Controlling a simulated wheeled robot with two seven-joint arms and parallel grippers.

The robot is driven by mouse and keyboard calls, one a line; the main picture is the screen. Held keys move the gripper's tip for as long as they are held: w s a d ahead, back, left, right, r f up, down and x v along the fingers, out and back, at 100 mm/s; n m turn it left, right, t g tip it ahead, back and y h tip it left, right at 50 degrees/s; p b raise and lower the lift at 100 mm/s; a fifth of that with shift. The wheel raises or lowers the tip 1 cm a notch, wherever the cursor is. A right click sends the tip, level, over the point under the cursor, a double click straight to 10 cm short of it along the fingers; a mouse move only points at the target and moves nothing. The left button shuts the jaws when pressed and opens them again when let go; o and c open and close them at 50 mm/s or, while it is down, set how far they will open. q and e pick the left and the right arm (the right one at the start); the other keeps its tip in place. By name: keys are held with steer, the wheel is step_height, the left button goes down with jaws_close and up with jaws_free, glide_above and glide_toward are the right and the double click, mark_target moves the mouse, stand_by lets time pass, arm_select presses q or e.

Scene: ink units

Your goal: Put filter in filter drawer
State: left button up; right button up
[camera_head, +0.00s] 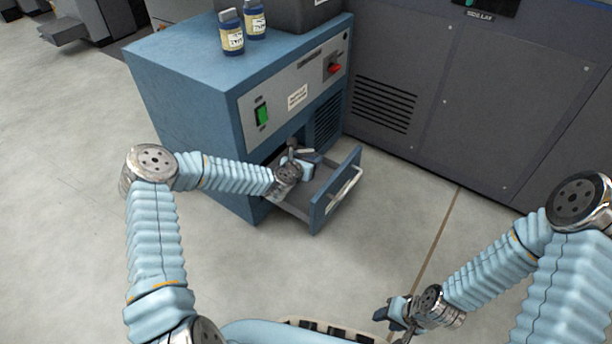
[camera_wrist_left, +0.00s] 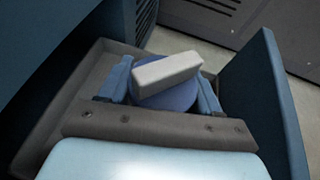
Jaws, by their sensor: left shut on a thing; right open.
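The filter drawer (camera_head: 318,207) is pulled out of the blue cabinet, its front panel with a pale handle facing right. In the left wrist view the drawer's front panel (camera_wrist_left: 262,100) stands at right and its grey tray wall (camera_wrist_left: 62,100) at left. My left gripper (camera_head: 301,160) is over the open drawer. In the left wrist view its fingers (camera_wrist_left: 165,92) are shut on the filter (camera_wrist_left: 172,98), a rounded blue body with a pale bar across it. I cannot tell whether the filter touches the drawer floor. My right gripper (camera_head: 394,314) is open and empty, low over the floor.
The blue cabinet (camera_head: 185,110) has a green switch, a red knob and vents. Two labelled bottles (camera_head: 231,33) (camera_head: 254,20) stand on its top. A big dark grey machine (camera_head: 465,110) stands behind. The floor (camera_head: 60,230) to the left is clear.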

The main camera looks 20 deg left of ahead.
arm_select(q)
steer(key=shift+f+b, duration=0.4)
steer(key=shift+f, duration=1.95)
steer(key=shift+f, duration=0.1)
steer(key=shift+f+b, duration=0.15)
steer(key=shift+b, duration=0.15)
steer(key=o, duration=1.1)
